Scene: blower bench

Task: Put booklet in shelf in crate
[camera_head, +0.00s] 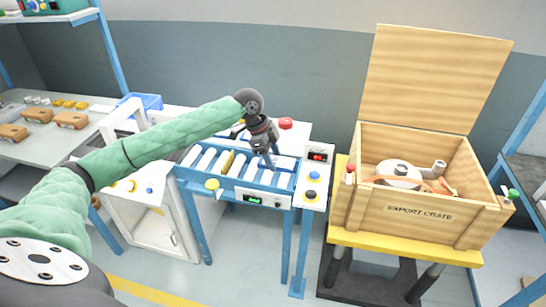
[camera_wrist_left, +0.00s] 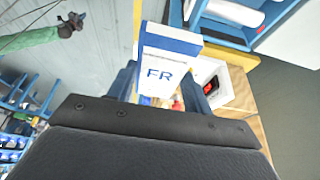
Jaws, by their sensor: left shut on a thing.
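My left gripper (camera_head: 268,156) is shut on a white and blue booklet marked FR (camera_wrist_left: 162,72), which stands out between its blue fingers in the left wrist view. In the head view this gripper is above the right end of the roller conveyor (camera_head: 240,181), and the booklet is hard to make out there. The wooden export crate (camera_head: 405,210) stands open to the right, apart from the gripper, with its lid (camera_head: 435,80) raised. A shelf inside it cannot be made out clearly. A green-sleeved arm with a dark gripper (camera_wrist_left: 72,22) shows small in the left wrist view.
A white, round machine (camera_head: 400,170) and orange pieces (camera_head: 438,186) lie inside the crate. The crate rests on a yellow-topped stand (camera_head: 400,247). A button panel (camera_head: 312,186) stands between conveyor and crate. A red button (camera_head: 286,123) is behind the conveyor.

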